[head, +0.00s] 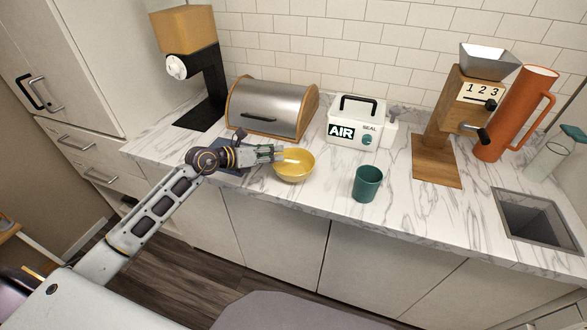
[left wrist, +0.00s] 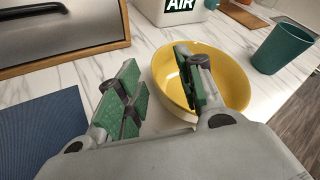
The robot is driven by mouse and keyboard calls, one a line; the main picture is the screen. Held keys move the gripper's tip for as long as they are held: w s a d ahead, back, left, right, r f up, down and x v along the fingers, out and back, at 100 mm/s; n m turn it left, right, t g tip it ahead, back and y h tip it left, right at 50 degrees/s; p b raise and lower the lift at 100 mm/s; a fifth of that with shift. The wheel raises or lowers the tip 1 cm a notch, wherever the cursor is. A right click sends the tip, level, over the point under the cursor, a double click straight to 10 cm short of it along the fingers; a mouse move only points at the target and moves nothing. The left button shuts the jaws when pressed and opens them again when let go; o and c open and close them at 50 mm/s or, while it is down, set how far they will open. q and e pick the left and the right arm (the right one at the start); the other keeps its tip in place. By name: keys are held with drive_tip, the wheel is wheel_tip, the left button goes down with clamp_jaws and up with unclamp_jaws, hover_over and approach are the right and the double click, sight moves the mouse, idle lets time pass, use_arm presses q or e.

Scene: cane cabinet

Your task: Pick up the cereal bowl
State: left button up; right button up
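The yellow cereal bowl (head: 296,172) stands upright on the marble counter. In the left wrist view the bowl (left wrist: 226,75) lies to the right of centre. My left gripper (head: 277,153) reaches the bowl's left side in the head view. In the left wrist view my left gripper (left wrist: 157,92) is open. Its right finger overlaps the bowl's opening and its left finger is outside the bowl, with the left rim showing between them. I cannot tell whether a finger touches the bowl. My right gripper is not in view.
A green cup (head: 367,184) stands to the bowl's right. A bread box (head: 272,107) and a white AIR sealer (head: 355,122) stand behind. A dark blue mat (left wrist: 42,135) lies to the gripper's left. The counter's front edge is close to the bowl.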

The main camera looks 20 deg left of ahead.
sight(287, 151)
use_arm(q)
drive_tip(key=shift+x, duration=2.05)
drive_tip(key=shift+w+d+f+p, duration=0.15)
drive_tip(key=shift+w+p, duration=0.15)
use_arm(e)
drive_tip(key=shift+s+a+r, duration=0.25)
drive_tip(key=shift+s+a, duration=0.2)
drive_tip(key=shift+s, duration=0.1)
use_arm(q)
drive_tip(key=c, duration=0.7)
clamp_jaws()
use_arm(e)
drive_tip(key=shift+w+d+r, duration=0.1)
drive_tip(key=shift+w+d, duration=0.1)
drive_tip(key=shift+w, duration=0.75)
